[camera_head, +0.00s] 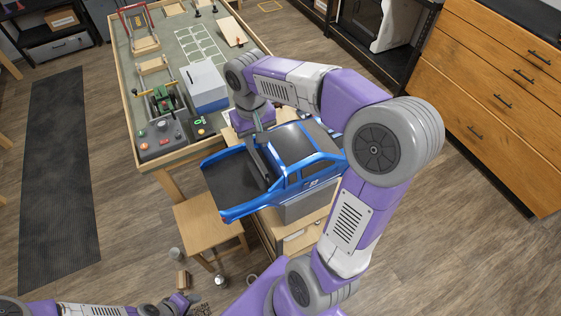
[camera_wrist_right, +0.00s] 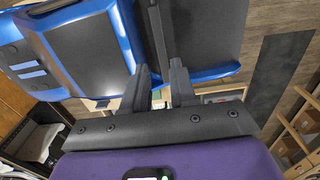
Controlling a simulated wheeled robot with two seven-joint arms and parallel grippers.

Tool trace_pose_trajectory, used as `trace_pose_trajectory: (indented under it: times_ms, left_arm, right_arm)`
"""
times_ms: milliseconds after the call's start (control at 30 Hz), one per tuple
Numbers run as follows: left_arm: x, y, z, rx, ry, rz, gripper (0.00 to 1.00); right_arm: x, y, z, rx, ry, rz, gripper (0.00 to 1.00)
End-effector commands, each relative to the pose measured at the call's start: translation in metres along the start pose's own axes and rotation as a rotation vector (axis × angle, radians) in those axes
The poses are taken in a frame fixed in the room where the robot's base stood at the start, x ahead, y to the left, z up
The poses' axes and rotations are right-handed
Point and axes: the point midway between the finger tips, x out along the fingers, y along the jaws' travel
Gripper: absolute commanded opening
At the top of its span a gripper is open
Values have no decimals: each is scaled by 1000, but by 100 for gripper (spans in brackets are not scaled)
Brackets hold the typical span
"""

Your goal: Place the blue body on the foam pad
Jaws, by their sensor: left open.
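The blue body (camera_head: 291,171), a pickup shell with a black bed and roof, is in the middle of the head view. It also fills the top of the right wrist view (camera_wrist_right: 101,62). My right gripper (camera_wrist_right: 160,66) has its fingers on either side of a thin black bar across the body's bed and appears shut on it. In the head view the arm hides part of the body. A grey block (camera_head: 305,206) shows beneath the body; I cannot tell whether they touch or whether it is the foam pad. My left gripper (camera_head: 184,303) is open and empty at the bottom edge.
A wooden stool (camera_head: 207,222) stands below the body's left end. Wooden drawers (camera_head: 490,90) stand at right.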

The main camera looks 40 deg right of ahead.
Motion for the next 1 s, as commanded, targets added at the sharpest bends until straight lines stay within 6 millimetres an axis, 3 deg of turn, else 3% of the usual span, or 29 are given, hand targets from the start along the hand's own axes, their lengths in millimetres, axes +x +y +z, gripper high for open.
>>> trace_pose_trajectory:
  times_ms: [33,133,467,700,1000]
  left_arm:
    - [10,-4,0,0,0,0,44]
    - [16,-6,-1,0,1,0,44]
    - [18,-7,-1,0,1,0,44]
    - [21,-8,-1,0,1,0,44]
    - [21,-8,-1,0,1,0,44]
  right_arm:
    - [11,0,0,0,0,0,27]
    - [18,0,0,0,0,0,27]
    - [50,0,2,0,-4,0,27]
    - [85,-1,4,0,-3,0,27]
    - [93,-1,4,0,0,-1,27]
